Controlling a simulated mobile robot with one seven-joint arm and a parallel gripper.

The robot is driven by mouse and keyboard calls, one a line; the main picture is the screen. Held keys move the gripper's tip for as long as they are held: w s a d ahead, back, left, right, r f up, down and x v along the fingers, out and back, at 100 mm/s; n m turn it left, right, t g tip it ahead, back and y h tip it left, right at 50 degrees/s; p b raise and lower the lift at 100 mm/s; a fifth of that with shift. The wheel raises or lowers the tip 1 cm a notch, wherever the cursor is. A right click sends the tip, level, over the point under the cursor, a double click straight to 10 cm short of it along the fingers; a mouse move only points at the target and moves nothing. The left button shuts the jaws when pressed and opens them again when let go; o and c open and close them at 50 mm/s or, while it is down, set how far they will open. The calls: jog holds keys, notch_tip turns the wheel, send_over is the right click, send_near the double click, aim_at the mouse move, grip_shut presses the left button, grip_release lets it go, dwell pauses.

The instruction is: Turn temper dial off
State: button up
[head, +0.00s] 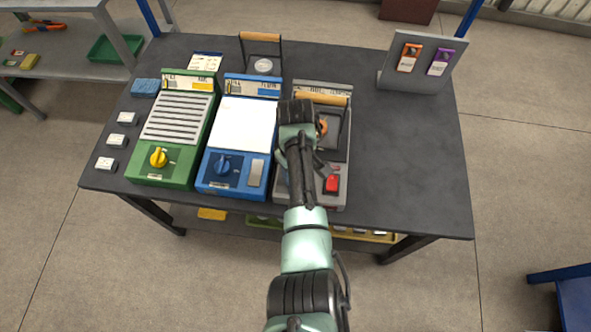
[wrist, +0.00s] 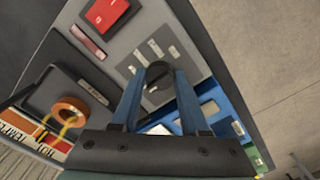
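Three devices stand side by side: a green one (head: 147,177) with a yellow dial (head: 158,157), a blue one (head: 206,184) with a blue dial (head: 222,164), and a grey one (head: 336,196) with a red switch (head: 331,183). Their label text is too small to read surely. My gripper (wrist: 160,78) is over the grey device's panel (wrist: 197,38), its blue fingers on either side of a dark round dial (wrist: 158,70). I cannot tell whether they press on it. My arm hides this dial in the head view.
A handled part (head: 262,66) stands behind the blue device. A stand with orange and purple tags (head: 412,83) is at the table's back right. Small white blocks (head: 116,140) lie at the left edge. The table's right side (head: 410,160) is clear.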

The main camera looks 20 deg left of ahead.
jog(key=o, duration=0.4)
notch_tip(320, 180, up, 13)
jog(key=p, duration=0.1)
dwell(0.3)
dwell(0.5)
jog(key=w+a+r+m+t+y, duration=0.1)
jog(key=w+r+t+y, duration=0.1)
jog(key=w+r+t, duration=0.45)
jog(key=w+a+r+m+t+y, duration=0.15)
jog(key=w+r, duration=0.25)
jog(key=r, duration=0.5)
jog(key=w+d+r+m+t, duration=0.15)
jog(key=r+t, duration=0.25)
jog(key=r, duration=0.6)
jog(key=d+r+m+t, duration=0.2)
jog(key=d+r+t, duration=0.1)
jog(key=r, duration=0.6)
jog(key=s+d+r+m+t+h, duration=0.1)
jog(key=s+d+r+t, duration=0.3)
jog(key=r, duration=0.5)
jog(key=s+d+r+m+t+h+p, duration=0.1)
jog(key=s+d+r+m+t, duration=0.2)
jog(key=s+r, duration=0.5)
jog(key=s+d+r+m+t+h, duration=0.1)
jog(key=s+d+r+t, duration=0.4)
jog(key=r, duration=0.5)
jog(key=shift+s+d+m, duration=0.25)
jog(key=shift+s+m, duration=0.3)
jog(key=shift+m, duration=0.15)
